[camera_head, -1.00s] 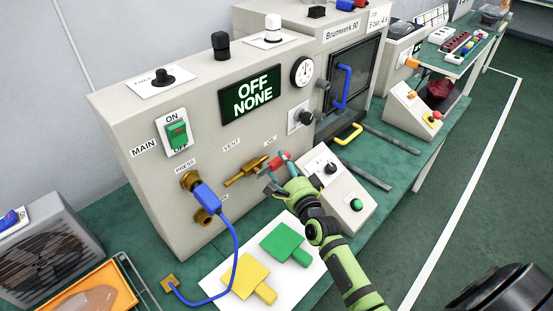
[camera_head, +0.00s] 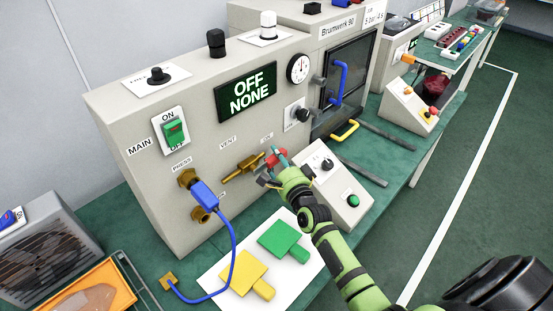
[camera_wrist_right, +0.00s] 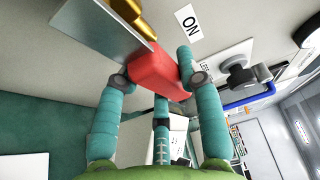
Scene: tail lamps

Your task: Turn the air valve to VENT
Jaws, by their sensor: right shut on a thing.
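The air valve is a brass body (camera_head: 241,167) on the front of the grey machine, with a red handle (camera_head: 275,158) at its right end. The VENT label (camera_head: 228,141) is above the brass body, and another label (camera_head: 267,135), reading ON in the wrist view (camera_wrist_right: 188,20), is further right. My right gripper (camera_head: 277,165) is shut on the red handle. In the right wrist view its teal fingers (camera_wrist_right: 158,80) lie on both sides of the red handle (camera_wrist_right: 158,74). The handle points toward the ON side. My left gripper is not in view.
A blue cable (camera_head: 235,240) hangs from the PRESS port to the bench. Yellow (camera_head: 243,272) and green (camera_head: 279,238) paddles lie on a white sheet below. A sloped control box (camera_head: 335,190) stands close to the right of my gripper.

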